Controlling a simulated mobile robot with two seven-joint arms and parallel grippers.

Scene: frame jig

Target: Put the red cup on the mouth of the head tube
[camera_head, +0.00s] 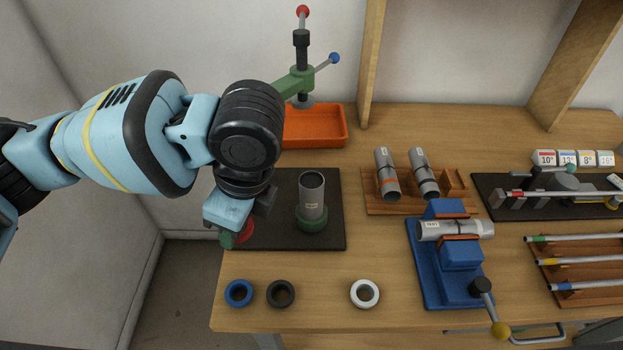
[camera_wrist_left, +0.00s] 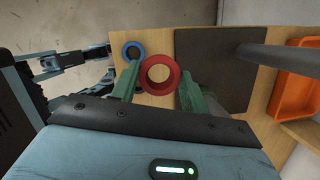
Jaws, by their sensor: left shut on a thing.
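My left gripper (camera_head: 235,234) is shut on the red cup (camera_head: 246,230) at the left edge of the black mat. In the left wrist view the red cup (camera_wrist_left: 160,91) is a ring with an open middle, held between the green fingers. In the head view the gripper partly hides it. A grey tube (camera_head: 312,190) stands upright in a green holder (camera_head: 312,222) on the mat, to the right of the gripper, its open mouth up. Its label is too small to read, so I cannot confirm it is the head tube. My right gripper is not in view.
Blue (camera_head: 230,288), black (camera_head: 281,303) and white (camera_head: 364,303) rings lie along the front edge. A green press (camera_head: 295,82) and orange tray (camera_head: 330,142) stand behind the black mat (camera_head: 275,240). A blue vise (camera_head: 425,285) holds a tube (camera_head: 440,230) at right.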

